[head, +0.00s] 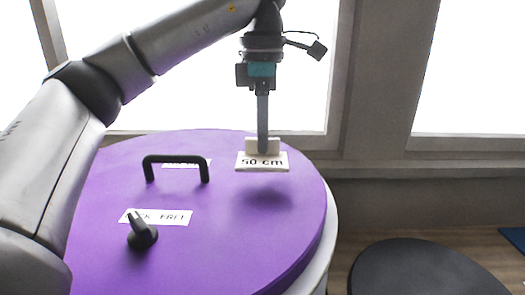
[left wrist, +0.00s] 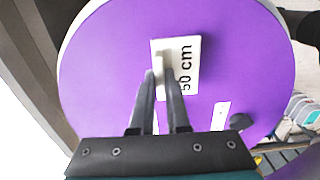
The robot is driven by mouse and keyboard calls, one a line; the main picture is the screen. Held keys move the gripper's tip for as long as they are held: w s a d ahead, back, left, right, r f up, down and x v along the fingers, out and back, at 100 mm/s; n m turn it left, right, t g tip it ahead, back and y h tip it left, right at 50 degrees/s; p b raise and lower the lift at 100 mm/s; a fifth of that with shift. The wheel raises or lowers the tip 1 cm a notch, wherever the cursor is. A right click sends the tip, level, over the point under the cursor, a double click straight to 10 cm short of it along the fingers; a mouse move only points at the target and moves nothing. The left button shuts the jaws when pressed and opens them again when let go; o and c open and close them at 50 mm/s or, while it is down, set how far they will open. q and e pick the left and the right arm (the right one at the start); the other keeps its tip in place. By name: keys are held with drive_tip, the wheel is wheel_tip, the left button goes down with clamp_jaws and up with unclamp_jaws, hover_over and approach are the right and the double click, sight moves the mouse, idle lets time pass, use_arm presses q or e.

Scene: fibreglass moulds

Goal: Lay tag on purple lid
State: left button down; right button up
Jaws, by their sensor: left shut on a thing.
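The purple lid (head: 230,215) is a large round disc on a white drum, and it fills much of the left wrist view (left wrist: 100,70). The tag (head: 262,162) is a white plate marked "50 cm" with a raised white grip piece. My left gripper (head: 263,148) is shut on that grip piece and points down. The tag hangs over the lid's back right part, with a shadow on the lid below it, so it appears held above the surface. In the left wrist view the tag (left wrist: 188,64) shows beyond the fingers (left wrist: 160,72). My right gripper is not in view.
The lid carries a black handle (head: 176,160), a black knob (head: 142,236) and white labels, one of them (head: 170,217) beside the knob. A dark round lid (head: 425,270) stands at the lower right. A window wall is behind. The lid's front right part is clear.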

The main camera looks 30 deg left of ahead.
use_arm(q)
drive_tip(key=shift+f, duration=1.65)
drive_tip(key=shift+f, duration=0.15)
drive_tip(key=c, duration=0.9)
unclamp_jaws()
drive_tip(key=shift+r, duration=6.15)
